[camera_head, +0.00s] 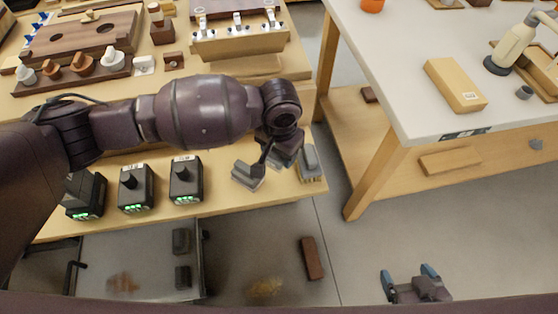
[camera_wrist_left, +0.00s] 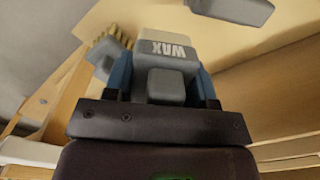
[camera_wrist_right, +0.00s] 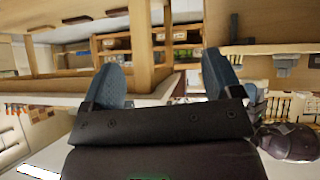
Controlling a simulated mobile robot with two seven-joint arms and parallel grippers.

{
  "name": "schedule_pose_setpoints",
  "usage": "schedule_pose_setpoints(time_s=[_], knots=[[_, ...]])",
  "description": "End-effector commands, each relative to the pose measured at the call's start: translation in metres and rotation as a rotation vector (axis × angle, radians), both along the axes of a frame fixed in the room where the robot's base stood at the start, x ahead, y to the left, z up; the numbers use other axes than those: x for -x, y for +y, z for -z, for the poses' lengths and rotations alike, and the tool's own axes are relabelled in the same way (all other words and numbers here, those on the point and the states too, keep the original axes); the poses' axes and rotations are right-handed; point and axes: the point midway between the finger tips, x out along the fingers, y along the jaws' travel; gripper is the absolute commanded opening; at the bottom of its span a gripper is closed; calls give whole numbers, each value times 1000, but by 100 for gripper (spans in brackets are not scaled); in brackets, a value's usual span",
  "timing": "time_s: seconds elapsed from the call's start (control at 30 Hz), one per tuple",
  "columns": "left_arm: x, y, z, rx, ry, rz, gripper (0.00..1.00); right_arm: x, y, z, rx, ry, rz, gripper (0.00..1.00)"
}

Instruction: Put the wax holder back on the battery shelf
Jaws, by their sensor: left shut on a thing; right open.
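The wax holder (camera_wrist_left: 165,58) is a grey block marked WAX, between the blue fingers of my left gripper (camera_wrist_left: 160,80) in the left wrist view. My left gripper (camera_head: 281,154) is shut on it, over the right end of the wooden battery shelf (camera_head: 218,193). In the head view the gripper mostly hides the holder, and I cannot tell whether it touches the shelf. Several black chargers (camera_head: 135,187) with green lights stand along the shelf to its left. My right gripper (camera_head: 408,277) is open and empty, low over the floor; its spread fingers also show in the right wrist view (camera_wrist_right: 165,80).
A grey piece (camera_head: 248,176) lies left of my left gripper and a bristled brush (camera_head: 310,164) to its right, both close. A white-topped table (camera_head: 415,40) stands at the right. A drawer (camera_head: 135,260) is open below the shelf. A brown block (camera_head: 311,258) is on the floor.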

Motion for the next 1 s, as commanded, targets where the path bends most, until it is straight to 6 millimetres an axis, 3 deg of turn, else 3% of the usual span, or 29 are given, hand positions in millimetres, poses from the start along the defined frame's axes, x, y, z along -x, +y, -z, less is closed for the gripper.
schedule_pose_setpoints(time_s=[0.1, 0.27, 0.57, 1.0], knots=[[2, 0, 27, -2, 11, 0, 29, 6, 0, 12, 0, 24, -1, 85], [2, 1, 49, -2, 10, 0, 29, 9, 0, 18, 11, 34, -11, 85], [0, 0, 46, -1, 1, 0, 29, 2, 1, 9, 12, 8, -15, 85], [0, 1, 57, 0, 2, -1, 29, 5, 0, 14, 11, 22, -11, 85]])
